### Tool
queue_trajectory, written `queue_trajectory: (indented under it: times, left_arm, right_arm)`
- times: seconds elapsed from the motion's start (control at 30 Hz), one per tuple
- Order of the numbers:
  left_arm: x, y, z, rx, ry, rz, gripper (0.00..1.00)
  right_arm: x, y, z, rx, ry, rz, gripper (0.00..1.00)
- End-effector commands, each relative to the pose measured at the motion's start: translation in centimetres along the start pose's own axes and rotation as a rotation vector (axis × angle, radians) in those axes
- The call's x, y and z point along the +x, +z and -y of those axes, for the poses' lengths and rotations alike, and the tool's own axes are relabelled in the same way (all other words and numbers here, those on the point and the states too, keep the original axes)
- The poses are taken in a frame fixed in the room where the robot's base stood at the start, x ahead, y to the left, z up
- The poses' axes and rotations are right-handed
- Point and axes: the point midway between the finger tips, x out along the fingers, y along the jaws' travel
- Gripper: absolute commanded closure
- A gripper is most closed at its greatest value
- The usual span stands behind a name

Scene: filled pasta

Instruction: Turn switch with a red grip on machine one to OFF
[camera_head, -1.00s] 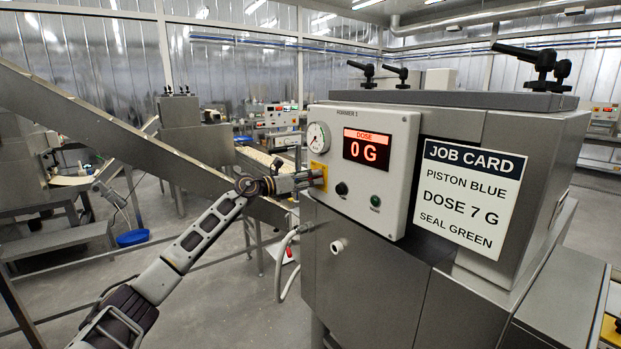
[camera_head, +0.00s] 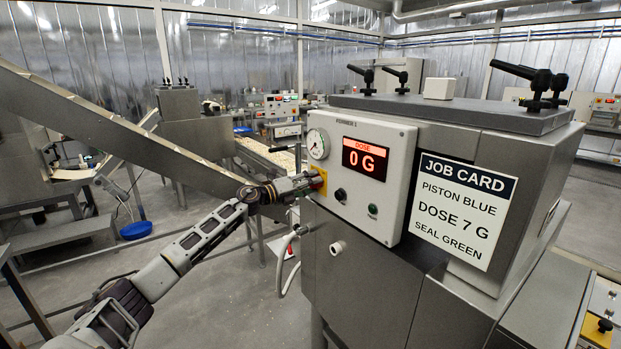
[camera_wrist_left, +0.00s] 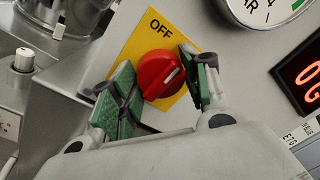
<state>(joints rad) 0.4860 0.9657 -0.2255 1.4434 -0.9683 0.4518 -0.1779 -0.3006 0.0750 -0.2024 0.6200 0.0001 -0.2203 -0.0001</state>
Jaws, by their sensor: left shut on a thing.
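The switch with a red grip (camera_wrist_left: 160,74) sits on a yellow plate (camera_wrist_left: 138,48) with the word OFF at its top, in the left wrist view. A white line on the grip points to the upper right of that view, not straight at OFF. My left gripper (camera_wrist_left: 162,92) has its green-padded fingers on either side of the red grip and is shut on it. In the head view, my left gripper (camera_head: 312,184) reaches the yellow plate (camera_head: 321,182) on the left of machine one's panel (camera_head: 385,210) and hides the grip. My right gripper is not in view.
The panel has a gauge (camera_head: 317,144), a red display (camera_head: 365,159) reading DOSE 0 G, and a black and a green button. A job card (camera_head: 463,210) is on the machine's front. A sloping metal chute (camera_head: 110,127) passes behind my left arm.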

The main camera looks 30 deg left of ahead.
Motion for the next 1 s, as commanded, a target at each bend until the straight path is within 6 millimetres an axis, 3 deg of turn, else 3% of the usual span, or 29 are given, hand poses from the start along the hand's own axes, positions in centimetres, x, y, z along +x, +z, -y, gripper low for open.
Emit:
queue_trajectory:
  times: [0.5, 1.0]
  left_arm:
    - [0.0, 0.1, 0.1, -0.361, -0.001, 0.024, 0.77]
    - [0.0, -0.1, 0.0, -0.703, -0.007, 0.044, 0.77]
  right_arm:
    - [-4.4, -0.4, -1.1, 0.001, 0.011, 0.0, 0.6]
    - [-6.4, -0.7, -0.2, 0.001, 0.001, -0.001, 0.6]
